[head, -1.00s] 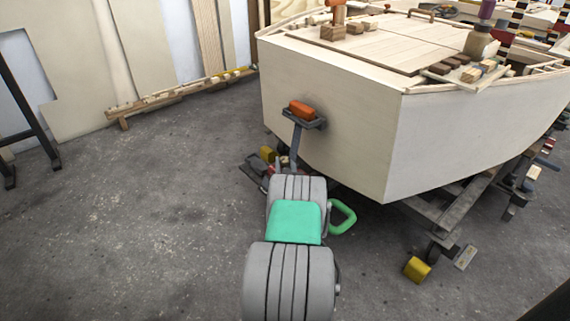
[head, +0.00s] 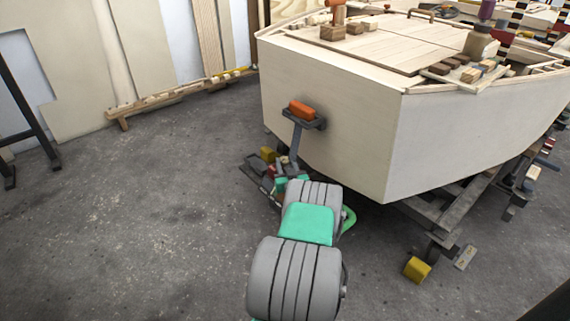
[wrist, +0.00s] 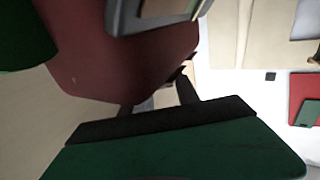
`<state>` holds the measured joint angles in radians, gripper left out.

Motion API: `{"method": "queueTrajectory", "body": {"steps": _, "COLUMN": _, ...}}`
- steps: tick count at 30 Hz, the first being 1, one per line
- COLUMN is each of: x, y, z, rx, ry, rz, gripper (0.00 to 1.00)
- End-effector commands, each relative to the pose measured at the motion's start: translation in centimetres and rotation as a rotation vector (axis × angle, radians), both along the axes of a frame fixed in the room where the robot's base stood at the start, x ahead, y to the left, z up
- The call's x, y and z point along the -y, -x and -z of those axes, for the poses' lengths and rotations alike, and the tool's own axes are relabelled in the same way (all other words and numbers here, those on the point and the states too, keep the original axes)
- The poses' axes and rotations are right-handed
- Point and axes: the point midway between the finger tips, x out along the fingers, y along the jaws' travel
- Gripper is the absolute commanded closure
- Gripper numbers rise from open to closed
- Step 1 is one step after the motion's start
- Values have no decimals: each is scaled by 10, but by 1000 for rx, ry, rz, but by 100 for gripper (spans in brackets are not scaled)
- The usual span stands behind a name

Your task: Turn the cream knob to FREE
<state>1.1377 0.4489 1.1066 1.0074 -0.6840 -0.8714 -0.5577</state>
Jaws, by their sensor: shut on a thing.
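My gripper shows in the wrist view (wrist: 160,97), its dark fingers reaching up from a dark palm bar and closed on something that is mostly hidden. A small cream-tan patch (wrist: 191,72) shows beside the right finger; it fits the cream knob, but its outline and any pointer or FREE mark cannot be made out. A large dark red rounded body (wrist: 120,45) fills the space just beyond the fingers. In the head view my arm reaches down to the foot of the hull, and my gripper and the knob cannot be told apart there.
The plywood hull (head: 325,110) stands close ahead on a wheeled cradle (head: 420,212). An orange block (head: 302,108) sits on a grey bracket on its near face. Yellow blocks (head: 417,269) lie at the cradle. The floor at left (head: 140,220) is clear.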

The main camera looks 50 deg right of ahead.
Motion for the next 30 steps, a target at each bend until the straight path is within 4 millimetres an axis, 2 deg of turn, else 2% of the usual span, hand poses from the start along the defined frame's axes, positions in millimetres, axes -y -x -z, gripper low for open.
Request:
{"method": "queueTrajectory", "body": {"steps": 18, "x": 7, "y": 5, "z": 2, "rx": -1, "ry": 1, "rz": -414, "gripper": 100}}
{"method": "queueTrajectory", "body": {"steps": 30, "x": 8, "y": 5, "z": 2, "rx": -2, "ry": -3, "rz": -506, "gripper": 100}}
